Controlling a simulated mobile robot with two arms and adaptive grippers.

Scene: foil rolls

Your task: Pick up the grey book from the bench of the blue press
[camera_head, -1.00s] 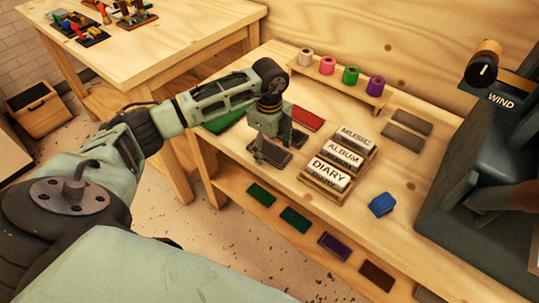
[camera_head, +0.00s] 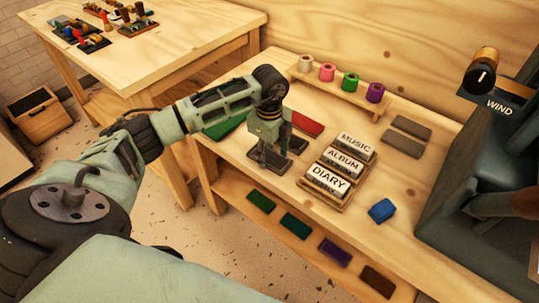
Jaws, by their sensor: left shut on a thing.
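The bench (camera_head: 335,228) is a pale wooden worktop at the centre of the head view. A dark grey book (camera_head: 271,162) is at its left part, under my left gripper (camera_head: 270,158). My left gripper points down and is shut on this book, hiding part of it. I cannot tell whether the book is clear of the wood. Another dark grey book (camera_head: 297,145) lies just behind it, partly hidden by the fingers. Two more grey books (camera_head: 411,127) (camera_head: 403,145) lie at the back right. My right gripper is out of view.
A red book (camera_head: 307,124) and a green book (camera_head: 226,124) lie near the gripper. A wooden rack (camera_head: 341,203) holds labelled blocks. Foil rolls stand on a shelf (camera_head: 340,96). A dark machine (camera_head: 450,205) stands right.

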